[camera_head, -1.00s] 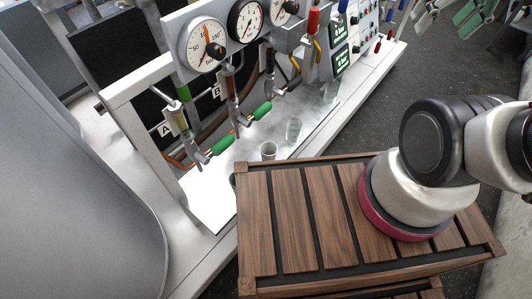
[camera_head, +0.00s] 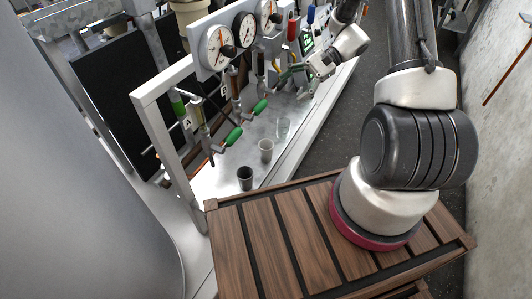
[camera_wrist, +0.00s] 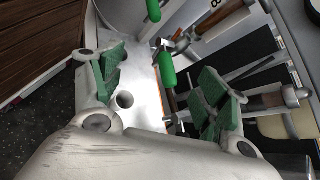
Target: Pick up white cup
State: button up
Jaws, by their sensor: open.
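The white cup (camera_head: 266,151) stands upright on the pale metal shelf below the gauges in the head view. A dark cup (camera_head: 245,179) stands nearer the front, and a clear glass (camera_head: 283,128) stands behind it. My gripper (camera_head: 300,73) is farther back along the shelf, above it and apart from the cups. In the wrist view my gripper (camera_wrist: 160,85) has its green-padded fingers spread wide.
The gauge panel (camera_head: 215,48) with green-handled valves (camera_head: 234,136) overhangs the shelf's left side. A wooden slatted top (camera_head: 270,240) lies in front, under my arm's base. A large grey tank (camera_head: 70,190) fills the left, and a concrete wall (camera_head: 497,150) the right.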

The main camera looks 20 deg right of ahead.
notch_tip(320, 180, down, 14)
jog(key=w+m+t+y, duration=0.2)
jog(key=m+y, duration=0.1)
jog(key=m, duration=0.2)
jog(key=m+t+y, duration=0.2)
jog(key=m+t, duration=0.4)
send_near(266, 148)
jog(key=s+a+r, duration=0.1)
jog(key=a+r, duration=0.2)
jog(key=shift+t, duration=0.3)
jog(key=shift+s+f+x, duration=0.15)
jog(key=shift+x, duration=1.65)
jog(key=shift+s+f+x, duration=0.1)
jog(key=shift+f+x, duration=0.05)
jog(key=shift+x, duration=1.7)
jog(key=shift+a, duration=0.1)
jog(key=c, duration=0.8)
